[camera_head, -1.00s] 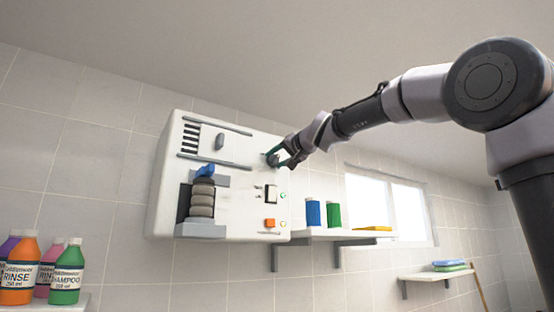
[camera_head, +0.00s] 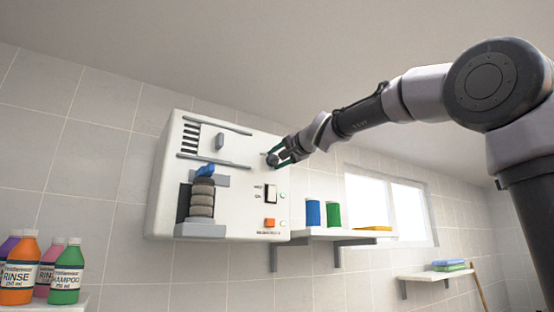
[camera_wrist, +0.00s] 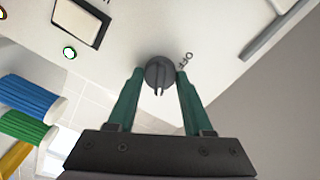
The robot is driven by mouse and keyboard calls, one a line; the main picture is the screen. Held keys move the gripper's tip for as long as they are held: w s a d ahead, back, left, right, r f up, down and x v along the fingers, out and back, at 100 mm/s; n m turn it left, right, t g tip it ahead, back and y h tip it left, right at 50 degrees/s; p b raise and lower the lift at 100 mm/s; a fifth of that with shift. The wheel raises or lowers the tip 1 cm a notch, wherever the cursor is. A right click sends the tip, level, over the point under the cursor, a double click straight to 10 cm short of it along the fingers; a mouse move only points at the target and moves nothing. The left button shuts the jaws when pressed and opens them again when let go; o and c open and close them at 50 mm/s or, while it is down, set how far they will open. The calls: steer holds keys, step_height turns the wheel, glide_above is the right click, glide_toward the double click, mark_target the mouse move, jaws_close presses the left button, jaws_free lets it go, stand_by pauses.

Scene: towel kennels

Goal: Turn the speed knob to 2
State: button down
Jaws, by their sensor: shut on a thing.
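The white wall-mounted machine (camera_head: 240,200) is left of centre in the head view. Its dark round knob (camera_wrist: 159,72) shows in the wrist view, with a pointer ridge directed toward my gripper. The letters "OFF" are printed on the panel just right of the knob in that view. My gripper (camera_wrist: 157,84) has its two green fingers shut on the knob, one on each side. In the head view my gripper (camera_head: 279,156) is at the upper right of the machine's front, and its fingers partly cover the knob. No number 2 is readable in either view.
A shelf (camera_head: 340,233) to the right holds blue and green rolls. Bottles (camera_head: 66,273) stand at the lower left.

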steer(key=shift+c, duration=1.6)
jaws_free()
steer(key=v, duration=1.1)
steer(key=shift+w, duration=0.15)
steer(key=s+d+f+g+h, duration=0.2)
steer(key=s+d+f, duration=0.4)
steer(key=f, duration=0.7)
steer(key=s+d+f+g+h, duration=0.3)
steer(key=s+d+f, duration=0.3)
steer(key=f, duration=0.8)
steer(key=s+d+f+n+g+h, duration=0.1)
steer(key=s+d+f, duration=0.5)
steer(key=f, duration=0.7)
steer(key=d+g+h, duration=0.1)
steer(key=d+h, duration=0.1)
steer(key=shift+d+f+g, duration=0.35)
steer(key=shift+f+g, duration=0.05)
